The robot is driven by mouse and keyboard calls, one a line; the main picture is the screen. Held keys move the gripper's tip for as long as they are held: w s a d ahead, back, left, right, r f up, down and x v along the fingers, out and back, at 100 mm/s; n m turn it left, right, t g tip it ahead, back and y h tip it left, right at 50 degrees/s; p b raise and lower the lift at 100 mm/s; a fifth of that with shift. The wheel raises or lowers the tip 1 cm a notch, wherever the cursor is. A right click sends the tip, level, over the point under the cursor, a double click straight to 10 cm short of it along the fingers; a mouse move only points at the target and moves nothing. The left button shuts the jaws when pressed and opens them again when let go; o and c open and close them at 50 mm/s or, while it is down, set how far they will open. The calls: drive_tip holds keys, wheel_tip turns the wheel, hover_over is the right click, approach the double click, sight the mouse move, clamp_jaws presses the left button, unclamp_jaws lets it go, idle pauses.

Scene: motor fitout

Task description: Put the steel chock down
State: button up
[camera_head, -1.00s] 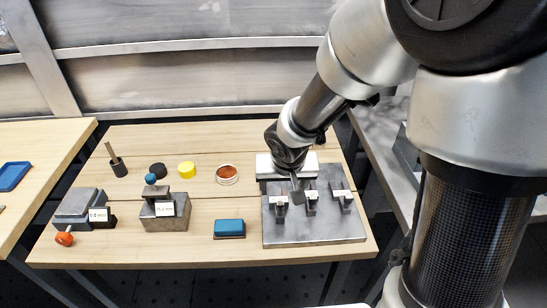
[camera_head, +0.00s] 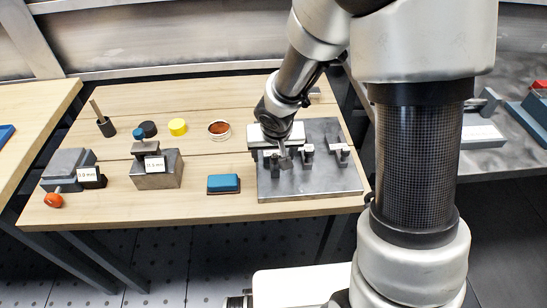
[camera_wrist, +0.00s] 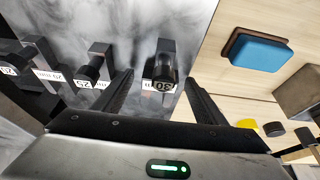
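A steel plate (camera_head: 310,188) lies at the right end of the wooden table and carries three small dark upright steel pieces with white number tags. The tag of the one nearest the blue pad reads 30 in the wrist view (camera_wrist: 164,72); I take this piece for the steel chock. My gripper (camera_wrist: 160,85) is open, with its two dark fingers on either side of this piece and visible gaps beside it. In the head view my gripper (camera_head: 284,160) is low over the plate's left part and partly hides that piece.
A blue pad (camera_head: 223,183) lies left of the plate. Further left stand a tagged steel block (camera_head: 160,175) and a grey block (camera_head: 68,166). A yellow cylinder (camera_head: 177,127) and a round dish (camera_head: 219,130) stand behind. A pale block (camera_head: 262,136) sits behind my gripper.

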drive_tip(key=shift+r, duration=0.1)
clamp_jaws()
wheel_tip(320, 180, up, 10)
drive_tip(key=p, duration=0.5)
drive_tip(key=s+d+r+p, duration=0.3)
drive_tip(key=d+r+p, duration=0.3)
drive_tip(key=d+p, duration=0.3)
drive_tip(key=shift+d+p, duration=0.2)
drive_tip(key=shift+p, duration=0.5)
